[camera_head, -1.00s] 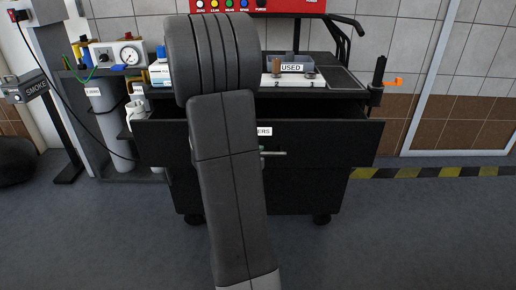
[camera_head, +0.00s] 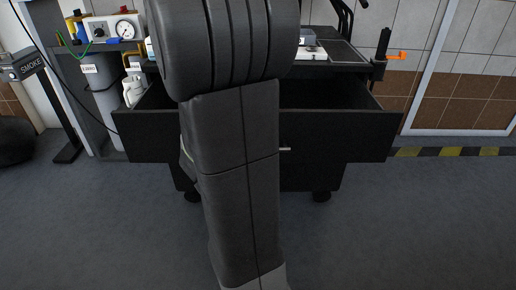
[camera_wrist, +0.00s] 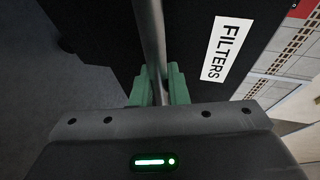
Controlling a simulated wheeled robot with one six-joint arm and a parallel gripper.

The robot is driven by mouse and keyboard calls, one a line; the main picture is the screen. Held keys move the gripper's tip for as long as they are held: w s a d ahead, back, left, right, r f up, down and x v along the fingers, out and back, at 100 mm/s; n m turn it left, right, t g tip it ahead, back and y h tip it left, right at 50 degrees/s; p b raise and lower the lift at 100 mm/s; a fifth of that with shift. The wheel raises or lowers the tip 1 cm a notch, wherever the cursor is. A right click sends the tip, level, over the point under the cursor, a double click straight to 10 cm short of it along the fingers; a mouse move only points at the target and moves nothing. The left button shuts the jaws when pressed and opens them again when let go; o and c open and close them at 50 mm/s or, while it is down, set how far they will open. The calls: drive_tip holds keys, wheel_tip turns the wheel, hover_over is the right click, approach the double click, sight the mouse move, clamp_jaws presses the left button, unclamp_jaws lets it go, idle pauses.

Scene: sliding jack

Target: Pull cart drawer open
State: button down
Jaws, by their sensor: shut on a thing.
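The cart (camera_head: 345,60) is black, and its top drawer (camera_head: 340,135) stands out from the body, with its dark inside showing past its front edge. A grey bar handle (camera_wrist: 148,35) runs along the drawer front, beside a white "FILTERS" label (camera_wrist: 221,48). One end of the handle also shows in the head view (camera_head: 285,149). My gripper (camera_wrist: 158,72) has green fingers shut around the bar. My arm hides the gripper and the middle of the drawer front in the head view.
A side shelf with a gauge box (camera_head: 115,28) and a grey cylinder (camera_head: 105,95) stand left of the cart. A "SMOKE" stand (camera_head: 32,68) is further left. An orange-handled clamp (camera_head: 390,55) sits at the cart's right corner. The floor (camera_head: 400,220) in front is clear.

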drive_tip(key=c, duration=1.4)
unclamp_jaws()
drive_tip(key=p+v, duration=0.3)
drive_tip(key=v, duration=1.1)
drive_tip(key=shift+w, duration=0.1)
drive_tip(key=shift+b+x, duration=1.45)
drive_tip(key=shift+x, duration=5.3)
